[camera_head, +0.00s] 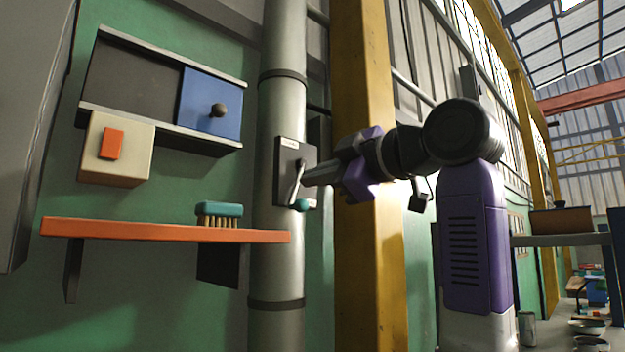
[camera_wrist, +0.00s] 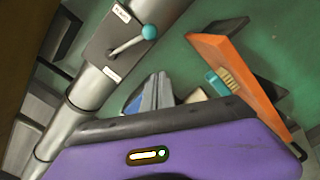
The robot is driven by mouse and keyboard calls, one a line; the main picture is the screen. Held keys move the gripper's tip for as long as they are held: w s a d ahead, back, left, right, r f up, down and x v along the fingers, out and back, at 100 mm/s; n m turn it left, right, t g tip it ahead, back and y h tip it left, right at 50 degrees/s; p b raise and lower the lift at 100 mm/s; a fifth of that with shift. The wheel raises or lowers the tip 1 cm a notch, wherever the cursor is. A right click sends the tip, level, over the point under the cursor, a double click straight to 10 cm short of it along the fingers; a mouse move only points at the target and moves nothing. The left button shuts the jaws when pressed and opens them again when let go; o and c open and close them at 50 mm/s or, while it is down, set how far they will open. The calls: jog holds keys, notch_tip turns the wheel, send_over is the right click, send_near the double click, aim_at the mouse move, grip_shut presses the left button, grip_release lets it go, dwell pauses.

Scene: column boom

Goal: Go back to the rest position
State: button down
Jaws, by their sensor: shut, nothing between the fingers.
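My gripper (camera_head: 308,179) is shut and empty at the end of my purple and black arm. In the head view its tips overlap the lever plate on the grey column. In the wrist view the closed fingers (camera_wrist: 156,92) point at the green wall, apart from the lever (camera_wrist: 128,46). The lever is a metal rod with a teal ball knob (camera_head: 301,205) on a dark plate (camera_head: 284,160) with small white labels. In the head view the rod hangs down, with the knob at the plate's lower edge.
An orange shelf (camera_head: 150,230) with a teal brush (camera_head: 219,212) juts from the green wall. Above it are a cream box with an orange switch (camera_head: 111,144) and a blue sliding panel (camera_head: 208,105) with a dark knob. A yellow post (camera_head: 372,270) stands behind my arm.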

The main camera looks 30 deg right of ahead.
dwell(0.3)
notch_tip(320, 180, up, 6)
jog(key=s+d+m+t, duration=0.2)
jog(key=m+t, duration=0.2)
jog(key=w+d+f+m+t+h, duration=0.1)
jog(key=d+f+m+t+h, duration=0.3)
jog(key=f, duration=1.1)
jog(key=w+f+m+g+h, duration=0.15)
jog(key=f+m, duration=0.45)
jog(key=f, duration=0.8)
jog(key=s+a+f+m+h, duration=0.1)
jog(key=s+f, duration=0.2)
jog(key=f, duration=0.4)
jog(key=s+a+f+m+h, duration=0.1)
jog(key=s+f+h, duration=0.15)
jog(key=f, duration=0.45)
jog(key=s+a+f+g+y, duration=0.1)
jog(key=s+a+f+g, duration=0.2)
jog(key=s+f, duration=0.7)
jog(key=s+a+f+g+y, duration=0.1)
jog(key=s+a+f+g, duration=0.1)
jog(key=s+f, duration=0.8)
jog(key=s+a+f+n+g+y, duration=0.1)
jog(key=s+a+f+g, duration=0.2)
jog(key=s+f, duration=0.6)
jog(key=s, duration=1.1)
jog(key=shift+s+a+f+g+y, duration=0.15)
jog(key=shift+a+f+g+y, duration=0.15)
jog(key=shift+f+g+y, duration=0.1)
